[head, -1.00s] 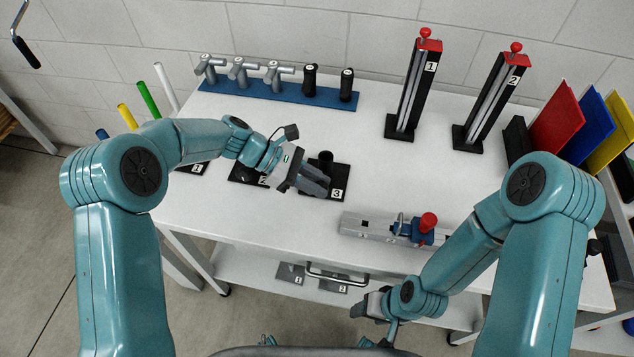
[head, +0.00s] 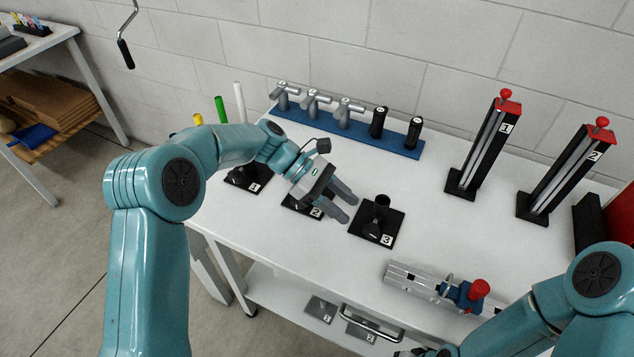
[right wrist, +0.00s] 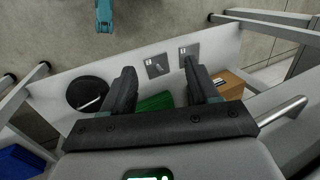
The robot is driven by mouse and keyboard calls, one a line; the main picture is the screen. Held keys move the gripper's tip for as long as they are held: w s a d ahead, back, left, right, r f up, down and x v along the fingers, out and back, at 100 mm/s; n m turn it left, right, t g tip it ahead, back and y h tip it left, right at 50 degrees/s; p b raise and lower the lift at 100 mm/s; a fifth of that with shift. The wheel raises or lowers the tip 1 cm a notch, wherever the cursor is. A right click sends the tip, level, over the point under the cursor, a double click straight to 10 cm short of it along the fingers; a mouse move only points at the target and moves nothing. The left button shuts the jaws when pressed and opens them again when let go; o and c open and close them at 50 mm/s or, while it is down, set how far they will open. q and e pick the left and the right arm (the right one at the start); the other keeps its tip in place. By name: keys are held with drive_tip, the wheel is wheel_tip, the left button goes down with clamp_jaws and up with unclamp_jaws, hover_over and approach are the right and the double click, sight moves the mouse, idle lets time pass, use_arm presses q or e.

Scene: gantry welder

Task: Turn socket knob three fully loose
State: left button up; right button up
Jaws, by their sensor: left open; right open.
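Socket three (head: 382,212) is a black upright tube on a square black plate marked 3, on the white table. Its dark knob (head: 373,230) shows low at the tube's front; its turn state cannot be told. My left gripper (head: 348,206) is open and empty, just left of socket three and apart from it, its fingers pointing at it. It partly covers socket two (head: 303,203). My right gripper is open and empty in the right wrist view (right wrist: 163,88), above the lower shelf; the head view cuts it off at the bottom edge.
Socket one (head: 247,177) stands at the left. A blue rack (head: 400,143) with grey and black tools lies behind. Two red-topped towers (head: 484,150) (head: 565,172) stand at right. A rail fixture with a red knob (head: 479,289) lies in front. The table between is clear.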

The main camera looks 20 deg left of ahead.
use_arm(q)
drive_tip(key=v, duration=0.9)
drive_tip(key=s+d+r+t+y+p, duration=0.1)
drive_tip(key=s+d+r+y+p, duration=0.1)
drive_tip(key=d+r+y+p, duration=0.75)
drive_tip(key=h+p, duration=0.3)
drive_tip(key=p, duration=0.2)
approach(372, 225)
drive_tip(key=shift+y, duration=0.25)
drive_tip(key=x, duration=0.9)
drive_tip(key=shift+d, duration=0.3)
drive_tip(key=shift+s+d+f, duration=0.1)
drive_tip(key=shift+s+f, duration=0.05)
drive_tip(key=shift+f, duration=0.35)
drive_tip(key=shift+c, duration=0.3)
